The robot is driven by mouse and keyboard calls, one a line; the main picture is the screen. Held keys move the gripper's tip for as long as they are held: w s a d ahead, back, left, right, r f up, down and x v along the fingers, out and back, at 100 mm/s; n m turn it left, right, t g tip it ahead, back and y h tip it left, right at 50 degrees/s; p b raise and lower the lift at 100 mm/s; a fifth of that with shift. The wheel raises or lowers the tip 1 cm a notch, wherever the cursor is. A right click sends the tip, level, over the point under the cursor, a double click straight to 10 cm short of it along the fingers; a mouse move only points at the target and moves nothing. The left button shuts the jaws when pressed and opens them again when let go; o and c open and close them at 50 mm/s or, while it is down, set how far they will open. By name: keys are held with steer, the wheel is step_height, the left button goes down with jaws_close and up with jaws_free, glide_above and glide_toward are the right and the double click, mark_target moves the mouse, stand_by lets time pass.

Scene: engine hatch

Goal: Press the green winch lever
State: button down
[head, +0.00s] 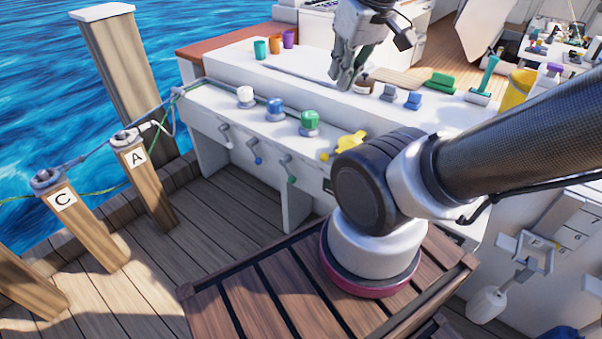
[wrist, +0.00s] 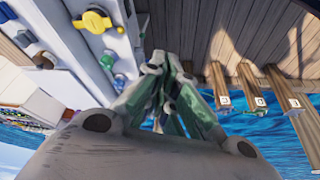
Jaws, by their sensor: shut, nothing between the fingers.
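The green winch lever (head: 289,170) hangs on the front face of the white bench, a grey handle with a green tip, below the green winch (head: 310,121). My gripper (head: 338,84) is shut and empty, pointing down over the raised back ledge, behind and above the winches. It is apart from the lever. In the wrist view my gripper's fingers (wrist: 168,68) are together at the centre. The green winch (wrist: 107,62) shows to their left there; the green lever cannot be made out clearly.
The blue winch (head: 275,110) and white winch (head: 246,96) stand left of the green one, with a blue-tipped lever (head: 255,152) and a white lever (head: 226,134) below. A yellow object (head: 346,144) lies to the right. Posts and ropes are at left; open deck lies before the bench.

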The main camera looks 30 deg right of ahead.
mark_target(289, 174)
steer(key=w+d+f+n+h, duration=0.1)
steer(key=w+d+f, duration=0.4)
steer(key=w+f, duration=0.45)
steer(key=w+d+f+n, duration=0.1)
steer(key=w+d+f, duration=0.3)
steer(key=w+f, duration=0.6)
step_height(289, 174, down, 25)
steer(key=w+n+t+y, duration=0.1)
steer(key=t+y, duration=0.1)
steer(key=shift+w+d+n, duration=0.35)
steer(key=shift+n, duration=0.05)
steer(key=x, duration=0.9)
steer(key=w+x, duration=0.1)
steer(key=x, duration=0.3)
steer(key=shift+w+a, duration=0.1)
steer(key=shift+w, duration=0.1)
